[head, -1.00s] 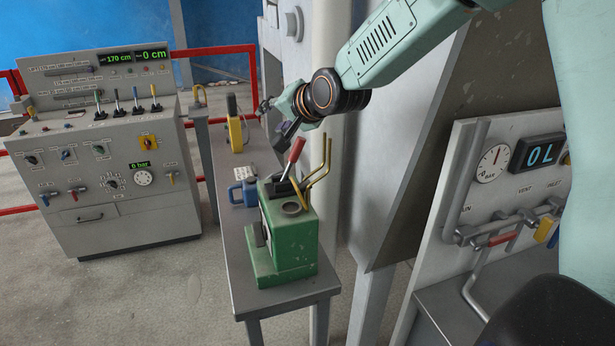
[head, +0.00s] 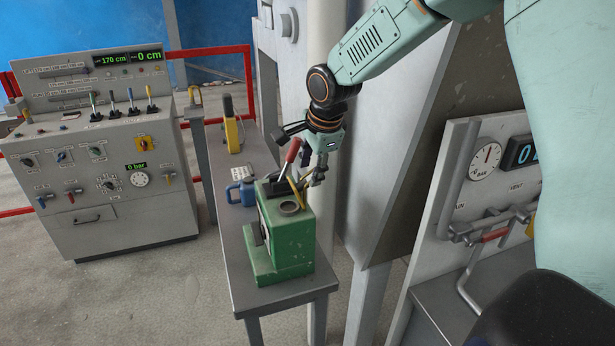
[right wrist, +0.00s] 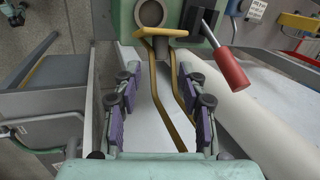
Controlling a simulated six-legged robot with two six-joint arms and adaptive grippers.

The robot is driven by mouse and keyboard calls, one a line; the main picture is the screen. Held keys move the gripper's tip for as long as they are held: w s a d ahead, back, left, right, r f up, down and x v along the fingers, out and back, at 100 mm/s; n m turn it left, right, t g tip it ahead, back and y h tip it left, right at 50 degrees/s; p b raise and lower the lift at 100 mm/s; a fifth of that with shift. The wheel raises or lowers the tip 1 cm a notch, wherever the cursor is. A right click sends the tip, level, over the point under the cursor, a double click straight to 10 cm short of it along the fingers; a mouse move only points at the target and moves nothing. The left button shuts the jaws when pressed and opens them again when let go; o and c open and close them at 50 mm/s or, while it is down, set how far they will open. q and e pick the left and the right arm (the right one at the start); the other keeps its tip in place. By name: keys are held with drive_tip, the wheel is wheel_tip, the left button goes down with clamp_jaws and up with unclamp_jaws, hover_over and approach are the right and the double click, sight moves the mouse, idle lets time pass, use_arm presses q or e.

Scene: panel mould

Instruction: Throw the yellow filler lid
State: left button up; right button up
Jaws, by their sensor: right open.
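The green pump box (head: 290,245) stands on the narrow grey bench, with a round filler neck (head: 290,208) on top. A yellow bent piece with two long rods, which I take for the filler lid (head: 295,184), rises beside the neck. In the right wrist view the yellow lid (right wrist: 163,33) has a crossbar next to the neck, and its rods run back between my fingers. My right gripper (head: 318,174) is beside the rods in the head view. In the right wrist view this gripper (right wrist: 160,88) is open around the rods, with gaps either side. My left gripper is out of view.
A red-handled lever (head: 292,151) stands close to my right gripper. A blue jug (head: 242,192) and a yellow device (head: 232,134) are further back on the bench (head: 240,280). A grey control console (head: 120,195) is at left; a valve panel (head: 470,195) is at right.

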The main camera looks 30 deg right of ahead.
sight(302, 190)
drive_tip(key=shift+p+x, duration=0.35)
drive_tip(key=shift+x, duration=1.75)
drive_tip(key=shift+a, duration=0.1)
drive_tip(key=shift+c, duration=1.4)
clamp_jaws()
